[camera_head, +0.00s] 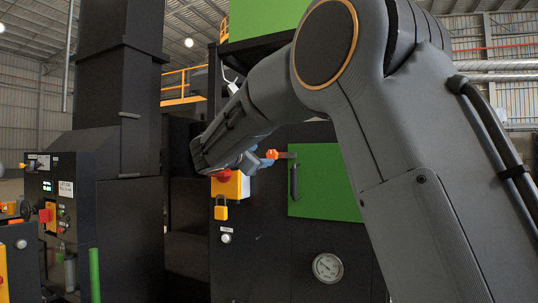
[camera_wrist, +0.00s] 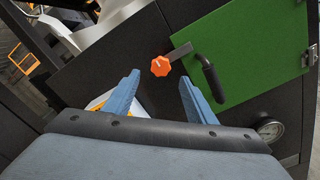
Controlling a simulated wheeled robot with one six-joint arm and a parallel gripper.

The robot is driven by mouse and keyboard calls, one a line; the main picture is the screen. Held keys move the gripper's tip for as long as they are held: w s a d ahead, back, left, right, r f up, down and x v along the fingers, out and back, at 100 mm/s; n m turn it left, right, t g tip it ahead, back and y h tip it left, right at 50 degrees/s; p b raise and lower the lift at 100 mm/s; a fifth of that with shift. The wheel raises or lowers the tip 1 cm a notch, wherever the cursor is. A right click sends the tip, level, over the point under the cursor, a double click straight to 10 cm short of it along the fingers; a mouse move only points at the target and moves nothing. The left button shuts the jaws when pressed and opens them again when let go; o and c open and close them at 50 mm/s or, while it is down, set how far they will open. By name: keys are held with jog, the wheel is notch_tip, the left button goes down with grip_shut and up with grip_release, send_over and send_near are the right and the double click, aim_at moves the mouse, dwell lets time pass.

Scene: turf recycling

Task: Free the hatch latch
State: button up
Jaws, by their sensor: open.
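The green hatch (camera_head: 328,185) is set in the front of a black machine and looks closed. At its upper left a short grey latch bar (camera_wrist: 181,52) ends in an orange knob (camera_head: 271,154). A black handle (camera_head: 293,182) hangs on the hatch beside the bar. In the wrist view the orange knob (camera_wrist: 160,66), black handle (camera_wrist: 212,82) and green hatch (camera_wrist: 255,55) show clearly. My gripper (camera_wrist: 160,78) is open and empty, its blue fingers pointing at the knob, which appears between and beyond the tips. I cannot tell the remaining gap. In the head view my gripper (camera_head: 247,162) is partly hidden by my arm.
A yellow box with a red button (camera_head: 237,184) and a yellow padlock (camera_head: 221,212) sit just below my gripper. A round gauge (camera_head: 327,267) is below the hatch. A control panel (camera_head: 58,195) stands at the left. A yellow railing (camera_head: 184,85) is behind.

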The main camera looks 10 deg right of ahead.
aim_at(271, 155)
jog(key=p+x, duration=0.2)
jog(key=x, duration=0.5)
jog(key=shift+w+d+p, duration=0.15)
jog(key=shift+d+p, duration=0.05)
jog(key=shift+p, duration=0.15)
jog(key=shift+f, duration=0.1)
grip_shut()
